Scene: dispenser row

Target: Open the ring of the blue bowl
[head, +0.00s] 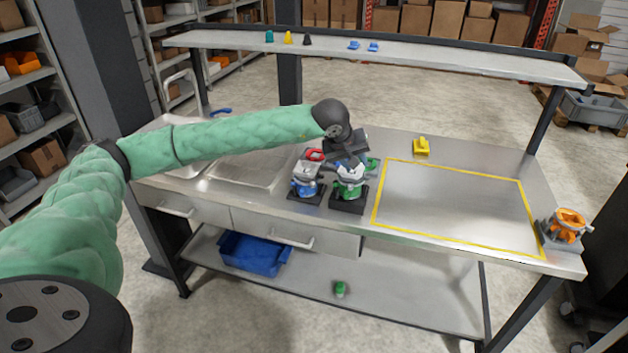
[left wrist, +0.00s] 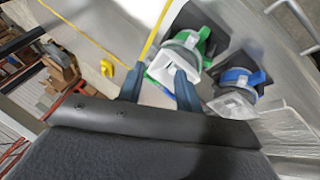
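The blue bowl (head: 306,186) is part of a dispenser with a grey-white top on a black base, on the bench left of a similar green one. In the left wrist view the blue bowl (left wrist: 242,77) is at the right, clear of the fingers. My left gripper (head: 352,162) is above the green dispenser (head: 350,188) and partly covers its top. In the left wrist view my left gripper (left wrist: 160,89) has its two blue-grey fingers apart, with a white part of the green dispenser (left wrist: 190,47) beyond and between them. Contact cannot be told. My right gripper is not in view.
A red piece (head: 315,154) lies behind the blue bowl. A yellow piece (head: 421,147) and an orange dispenser (head: 566,227) stand to the right. The yellow-outlined area (head: 455,205) is clear. A raised shelf (head: 420,58) with small items runs above the back of the bench.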

